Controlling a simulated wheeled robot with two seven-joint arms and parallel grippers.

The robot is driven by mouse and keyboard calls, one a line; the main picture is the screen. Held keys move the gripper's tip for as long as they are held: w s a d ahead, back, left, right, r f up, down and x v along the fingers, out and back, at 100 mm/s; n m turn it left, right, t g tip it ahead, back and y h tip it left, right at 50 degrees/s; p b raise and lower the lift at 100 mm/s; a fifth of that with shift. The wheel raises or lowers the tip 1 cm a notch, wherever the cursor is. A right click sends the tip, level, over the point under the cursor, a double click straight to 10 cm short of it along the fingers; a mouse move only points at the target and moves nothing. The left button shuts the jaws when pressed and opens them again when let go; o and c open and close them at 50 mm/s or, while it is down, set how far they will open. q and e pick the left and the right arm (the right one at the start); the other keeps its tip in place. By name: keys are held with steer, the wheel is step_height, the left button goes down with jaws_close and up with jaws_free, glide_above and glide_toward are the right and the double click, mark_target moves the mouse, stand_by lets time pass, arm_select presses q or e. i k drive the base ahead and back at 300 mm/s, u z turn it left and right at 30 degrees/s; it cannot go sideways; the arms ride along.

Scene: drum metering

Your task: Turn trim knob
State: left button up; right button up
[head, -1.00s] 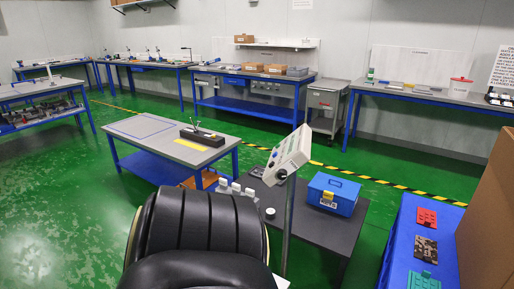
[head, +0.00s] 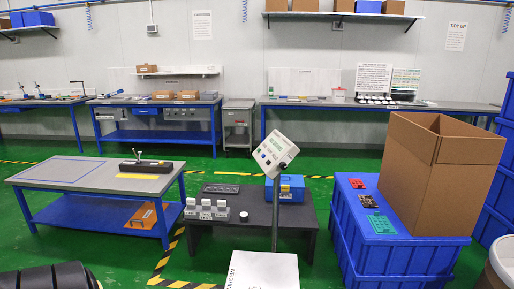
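I cannot make out a trim knob in this view. A pale indicator box (head: 275,154) with a screen and coloured buttons sits tilted on a grey post (head: 275,212). The post rises beside a white weighing platform (head: 263,272) at the bottom. A small white round item with a dark top (head: 244,217) stands on the dark low table (head: 290,217); I cannot tell what it is. Neither of my grippers is in view.
White dispensers (head: 206,210) and a blue toolbox (head: 291,190) are on the dark table. A grey-topped workbench (head: 60,171) stands left. A large cardboard box (head: 430,180) and blue crates (head: 390,255) block the right. A black ribbed shape (head: 45,277) is bottom left. Green floor is open behind.

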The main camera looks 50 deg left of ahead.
mark_target(284, 166)
steer(key=u, duration=1.45)
steer(key=i, duration=1)
